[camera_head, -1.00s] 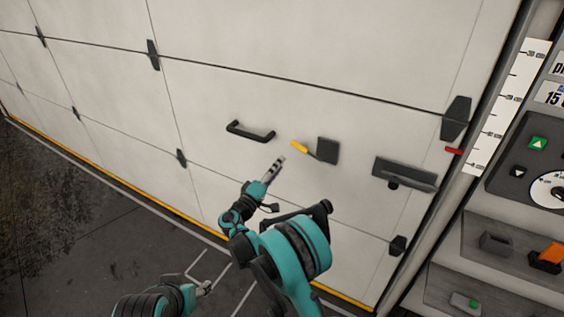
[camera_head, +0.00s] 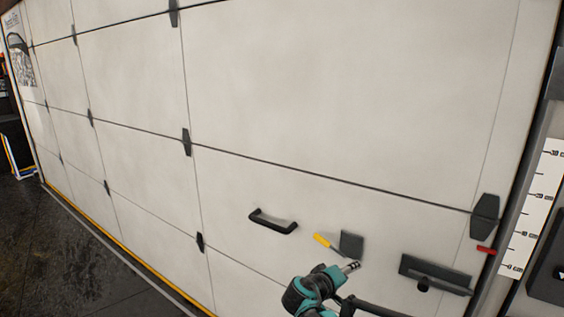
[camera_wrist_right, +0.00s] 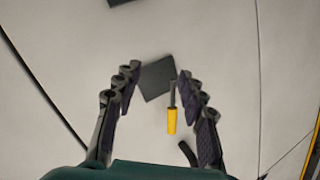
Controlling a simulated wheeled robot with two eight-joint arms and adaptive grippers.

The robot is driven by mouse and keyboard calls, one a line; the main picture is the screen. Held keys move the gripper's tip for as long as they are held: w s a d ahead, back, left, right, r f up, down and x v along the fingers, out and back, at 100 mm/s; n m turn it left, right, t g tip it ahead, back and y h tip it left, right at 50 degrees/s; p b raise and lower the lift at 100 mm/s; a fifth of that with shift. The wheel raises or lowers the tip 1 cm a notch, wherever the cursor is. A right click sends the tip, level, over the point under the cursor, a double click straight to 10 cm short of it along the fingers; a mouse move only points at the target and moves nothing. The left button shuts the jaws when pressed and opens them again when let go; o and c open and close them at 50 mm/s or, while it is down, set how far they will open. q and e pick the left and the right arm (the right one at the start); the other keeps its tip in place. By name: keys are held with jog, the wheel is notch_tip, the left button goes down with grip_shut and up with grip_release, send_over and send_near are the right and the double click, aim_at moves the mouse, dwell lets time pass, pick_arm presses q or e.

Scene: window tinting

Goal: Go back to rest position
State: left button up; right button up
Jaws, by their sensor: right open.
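My right gripper (camera_head: 352,267) is in the head view at the bottom centre, in front of the large white panelled door (camera_head: 330,90). In the right wrist view its fingers (camera_wrist_right: 155,100) are spread wide with nothing held between them. Beyond them on the door are a dark square plate (camera_wrist_right: 157,79) and a yellow-handled tool (camera_wrist_right: 171,115). The same dark plate (camera_head: 351,243) and yellow-handled tool (camera_head: 323,241) show just above the gripper in the head view. My left gripper is out of view.
A black handle (camera_head: 272,222) is on the door to the left of the gripper. A grey plate with a dark knob (camera_head: 435,274) is to its right, near a red latch (camera_head: 486,250) and a white ruler (camera_head: 533,205). Dark floor (camera_head: 70,270) lies at lower left.

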jog(key=s+d+f+m+g+y, duration=0.1)
jog(key=s+d+m+g+y, duration=0.2)
jog(key=s, duration=1.2)
jog(key=s+a+f+y, duration=0.2)
jog(key=s+y, duration=0.1)
jog(key=s, duration=0.4)
jog(key=s+a+f+m+y, duration=0.1)
jog(key=s+a+f+y, duration=0.1)
jog(key=s, duration=0.5)
jog(key=shift+s+f+y, duration=0.3)
jog(key=shift+f+y, duration=0.2)
jog(key=shift+a, duration=0.1)
